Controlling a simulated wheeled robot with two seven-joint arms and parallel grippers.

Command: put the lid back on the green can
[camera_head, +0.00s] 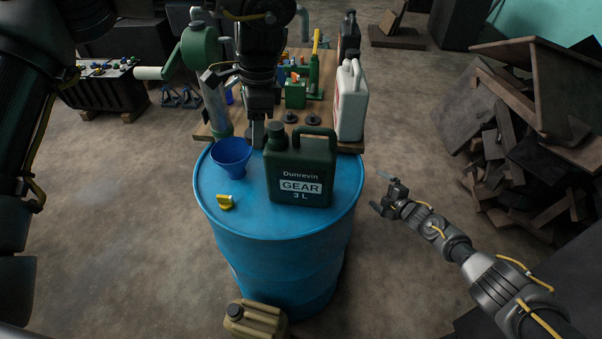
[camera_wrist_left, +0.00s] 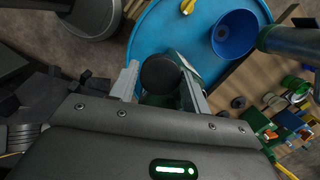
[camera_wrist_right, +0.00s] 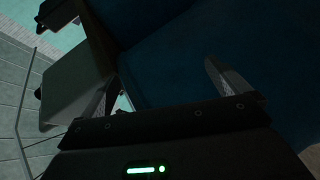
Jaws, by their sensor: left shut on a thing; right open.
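The green can (camera_head: 300,175), labelled Dunrevin GEAR 3 L, stands upright on the blue drum. A dark round lid (camera_head: 277,129) shows at its neck. My left gripper (camera_head: 262,133) points down there, with its fingers at the neck. In the left wrist view the lid (camera_wrist_left: 160,74) lies between the two fingers, and my left gripper is shut on it. Whether the lid is seated on the neck or just held over it, I cannot tell. My right gripper (camera_head: 385,198) is open and empty, out to the right of the drum.
A blue funnel (camera_head: 231,158) and a small yellow piece (camera_head: 225,202) are on the drum (camera_head: 280,260) left of the can. A white jug (camera_head: 351,105) and green parts crowd the board behind. A tan can (camera_head: 255,318) sits in front; scrap lies at right.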

